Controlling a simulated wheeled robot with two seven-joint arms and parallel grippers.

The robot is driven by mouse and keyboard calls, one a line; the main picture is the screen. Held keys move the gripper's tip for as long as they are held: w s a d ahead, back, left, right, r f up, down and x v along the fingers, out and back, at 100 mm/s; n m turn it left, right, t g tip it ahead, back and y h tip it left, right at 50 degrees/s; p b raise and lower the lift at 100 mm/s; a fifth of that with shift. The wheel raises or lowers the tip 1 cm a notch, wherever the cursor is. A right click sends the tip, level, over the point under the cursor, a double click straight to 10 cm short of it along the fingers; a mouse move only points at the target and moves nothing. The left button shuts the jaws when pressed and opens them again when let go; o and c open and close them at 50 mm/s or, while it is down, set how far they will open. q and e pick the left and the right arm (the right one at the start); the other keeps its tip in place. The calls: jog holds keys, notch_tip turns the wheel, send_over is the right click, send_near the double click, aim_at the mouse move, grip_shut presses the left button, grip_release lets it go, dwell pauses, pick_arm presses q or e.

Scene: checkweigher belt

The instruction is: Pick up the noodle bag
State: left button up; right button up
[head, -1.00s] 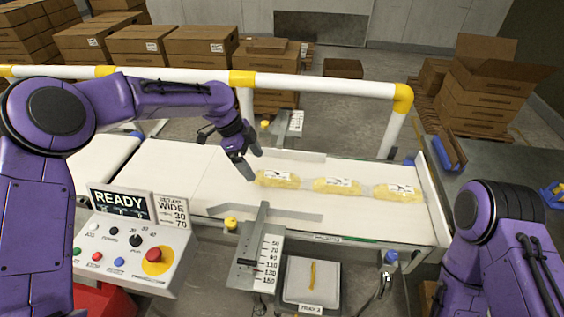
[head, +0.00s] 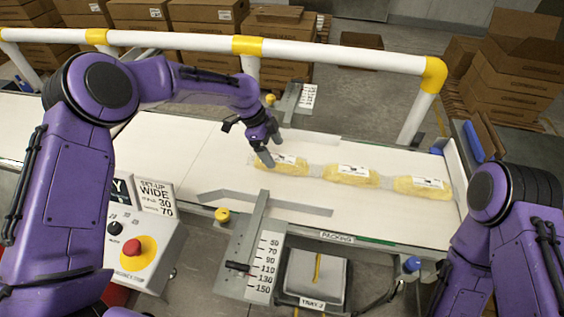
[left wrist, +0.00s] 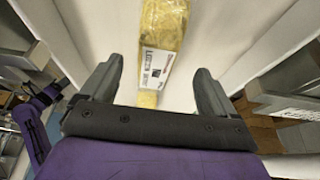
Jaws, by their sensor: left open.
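Three yellow noodle bags in clear wrap with white labels lie end to end on the white belt (head: 190,150): a left bag (head: 282,164), a middle bag (head: 350,175) and a right bag (head: 421,188). My left gripper (head: 266,156) is open above the belt at the left end of the left bag. In the left wrist view a noodle bag (left wrist: 165,28) with its label lies ahead, between the open fingers (left wrist: 158,92), and nothing is gripped. My right arm shows at the lower right, but its gripper is out of view.
A white rail (head: 180,45) with yellow joints runs behind the belt. Grey guide plates (head: 265,204) and a scale plate (head: 266,267) stand at the front edge. A control box (head: 128,250) with a red button is at front left.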

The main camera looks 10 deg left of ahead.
aim_at(276, 157)
pick_arm(q)
jog(key=x, duration=0.1)
jog(key=p+x, duration=0.1)
jog(key=x, duration=0.1)
jog(key=p+x, duration=0.1)
jog(key=x, duration=0.1)
jog(key=shift+s+a, duration=0.1)
jog(key=shift+s, duration=0.15)
jog(key=shift+f, duration=0.3)
jog(key=shift+r, duration=0.1)
jog(key=c, duration=1.3)
jog(key=shift+w, duration=0.1)
